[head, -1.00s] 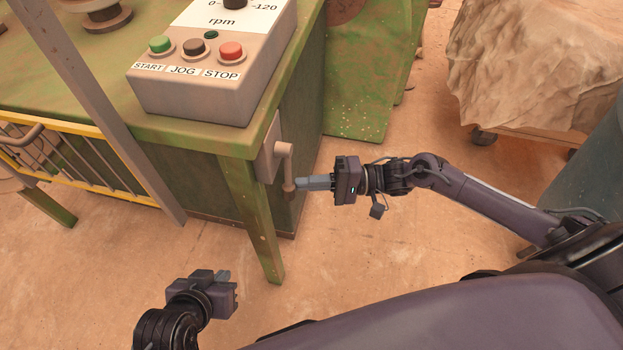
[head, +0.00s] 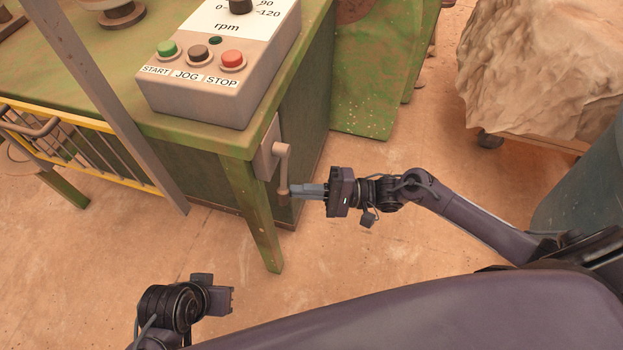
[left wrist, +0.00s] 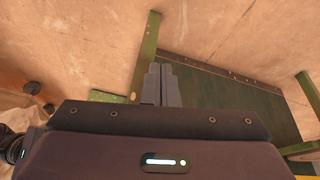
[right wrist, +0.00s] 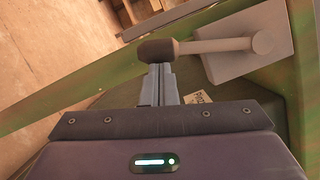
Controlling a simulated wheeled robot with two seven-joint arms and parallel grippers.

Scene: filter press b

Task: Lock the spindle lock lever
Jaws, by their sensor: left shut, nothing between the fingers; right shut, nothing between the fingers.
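The spindle lock lever (head: 283,165) is a grey-brown crank arm on a plate (head: 266,150) at the side of the green machine, under the control box. In the head view its arm hangs down, with a knob (head: 283,191) at the lower end. My right gripper (head: 294,191) is shut with nothing in it, its fingertips at the knob. In the right wrist view the knob (right wrist: 158,50) lies right at the fingertips; I cannot tell whether they touch. My left gripper (left wrist: 161,84) is shut and empty, low at the left front, apart from the lever.
The control box (head: 215,95) with START, JOG and STOP buttons sits on the green table (head: 190,135) above the lever. A table leg (head: 255,225) stands left of the lever. A yellow railing (head: 90,165) is at the left. The floor (head: 370,285) in front is clear.

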